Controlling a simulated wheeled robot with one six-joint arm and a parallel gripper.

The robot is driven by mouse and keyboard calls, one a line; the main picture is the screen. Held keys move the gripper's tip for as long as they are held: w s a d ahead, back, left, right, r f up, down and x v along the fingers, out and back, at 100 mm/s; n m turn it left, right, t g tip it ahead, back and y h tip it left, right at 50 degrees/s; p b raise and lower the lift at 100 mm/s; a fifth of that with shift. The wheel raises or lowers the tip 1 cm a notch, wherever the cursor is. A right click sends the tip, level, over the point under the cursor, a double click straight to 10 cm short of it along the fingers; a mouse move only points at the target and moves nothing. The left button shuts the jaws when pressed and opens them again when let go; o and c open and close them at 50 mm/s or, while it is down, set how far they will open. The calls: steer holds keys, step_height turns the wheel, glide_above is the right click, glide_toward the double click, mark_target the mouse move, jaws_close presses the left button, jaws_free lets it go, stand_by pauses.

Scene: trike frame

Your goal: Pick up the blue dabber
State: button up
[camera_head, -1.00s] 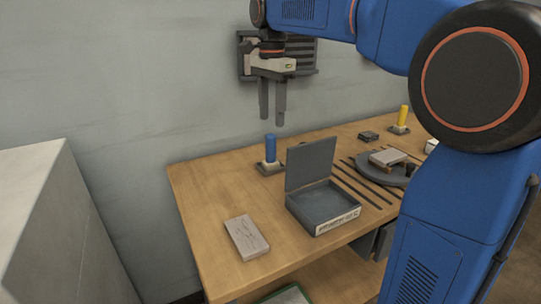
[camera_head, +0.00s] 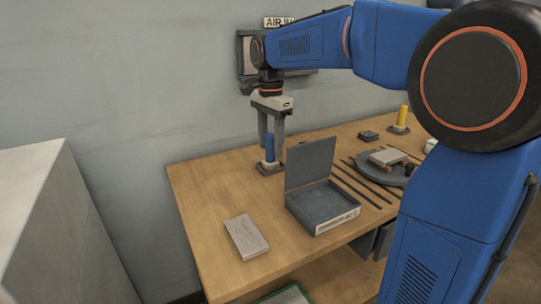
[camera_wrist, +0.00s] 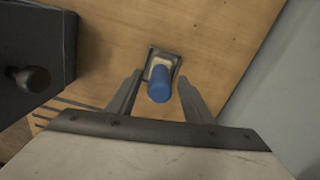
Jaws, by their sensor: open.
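The blue dabber (camera_head: 269,148) stands upright in a small square holder (camera_head: 269,168) near the table's back left edge. It also shows in the wrist view (camera_wrist: 160,86), its blue top toward the camera, with its holder (camera_wrist: 163,56) beneath. My gripper (camera_head: 271,150) is open and points down over the dabber. Its fingers come down on either side of the blue part in the head view. In the wrist view my gripper (camera_wrist: 160,84) has one finger left and one right of the dabber, with a gap on both sides. I cannot tell whether either finger touches it.
An open grey box with raised lid (camera_head: 310,163) stands close to the right of the dabber. A pale block (camera_head: 246,237) lies at the front left. A yellow dabber (camera_head: 403,116) and a round grey turntable (camera_head: 370,178) are farther right. The wall is close behind.

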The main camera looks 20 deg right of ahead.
steer(key=c, duration=1.1)
step_height(320, 180, up, 18)
steer(key=shift+r, duration=0.1)
